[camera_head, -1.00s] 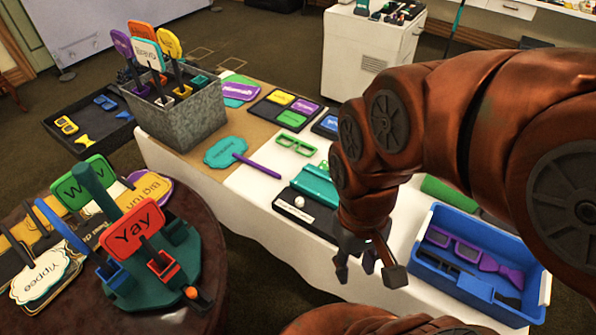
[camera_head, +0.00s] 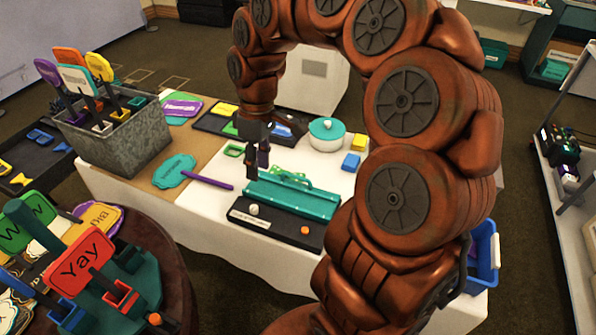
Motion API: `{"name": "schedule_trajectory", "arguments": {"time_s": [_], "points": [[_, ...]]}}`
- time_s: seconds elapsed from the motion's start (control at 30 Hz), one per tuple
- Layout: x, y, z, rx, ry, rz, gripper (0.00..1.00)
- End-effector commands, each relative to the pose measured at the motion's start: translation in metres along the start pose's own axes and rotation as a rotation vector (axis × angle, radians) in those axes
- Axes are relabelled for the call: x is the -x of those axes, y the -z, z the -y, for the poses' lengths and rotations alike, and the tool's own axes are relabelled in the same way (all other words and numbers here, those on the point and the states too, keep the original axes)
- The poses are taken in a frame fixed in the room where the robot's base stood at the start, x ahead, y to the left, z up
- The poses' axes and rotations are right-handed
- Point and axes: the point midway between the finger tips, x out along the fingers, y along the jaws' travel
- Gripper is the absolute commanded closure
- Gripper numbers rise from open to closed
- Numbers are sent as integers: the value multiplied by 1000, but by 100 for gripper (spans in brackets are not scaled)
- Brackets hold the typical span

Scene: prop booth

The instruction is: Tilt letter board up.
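The letter board looks to be the teal panel (camera_head: 290,200) hinged or resting on a black base (camera_head: 272,229) on the white-covered table. The panel lies low, nearly flat, with a teal curved piece along its back edge. The base has a white label, a white knob (camera_head: 254,210) and an orange knob (camera_head: 305,230) at its front. My gripper (camera_head: 258,174) points down just behind the panel's left end, with its dark fingers close to the back edge. I cannot tell if they touch it. The fingers appear near each other, seen partly side-on, and hold nothing visible.
A teal lidded pot (camera_head: 326,134) and blue and yellow blocks stand behind the board. A purple-handled teal sign (camera_head: 175,170) lies to the left, near a grey bin of signs (camera_head: 115,145). A round table (camera_head: 178,270) with a "Yay" sign is at front left. A blue crate (camera_head: 486,258) is partly hidden by my arm.

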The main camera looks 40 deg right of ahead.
Motion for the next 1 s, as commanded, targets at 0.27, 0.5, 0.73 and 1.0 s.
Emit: {"name": "schedule_trajectory", "arguments": {"time_s": [0.27, 0.5, 0.73, 1.0], "points": [[-27, 10, -107, 27, 25, -22, 63], [-56, -10, -175, 12, 31, -9, 63], [-66, -22, -196, 6, 31, 1, 63], [-85, -23, -194, 5, 36, 4, 63]]}}
